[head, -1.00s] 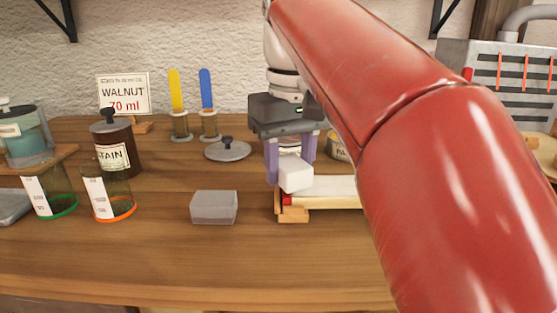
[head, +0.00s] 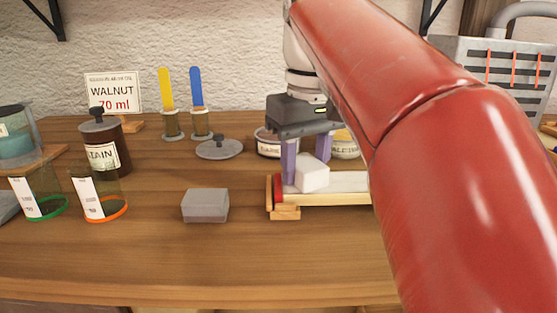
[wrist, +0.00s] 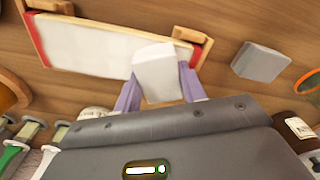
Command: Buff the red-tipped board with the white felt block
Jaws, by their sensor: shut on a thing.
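The pale board (head: 345,182) with a red tip (head: 278,188) at its left end lies in a light wooden cradle (head: 285,212). My gripper (head: 307,165) is shut on the white felt block (head: 313,175), one purple finger on each side. The block is over the board, just right of the red tip. I cannot tell for sure whether it presses on the surface. In the wrist view the block (wrist: 157,72) overlaps the near edge of the board (wrist: 90,48), close to the red end (wrist: 186,38). My red arm hides the board's right part in the head view.
A grey block (head: 206,205) sits left of the cradle. Behind are a grey lid (head: 219,149), tins (head: 268,143), and yellow (head: 167,90) and blue (head: 197,88) sticks in holders. A stain jar (head: 104,148) and glass beakers (head: 98,195) stand left. The table front is clear.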

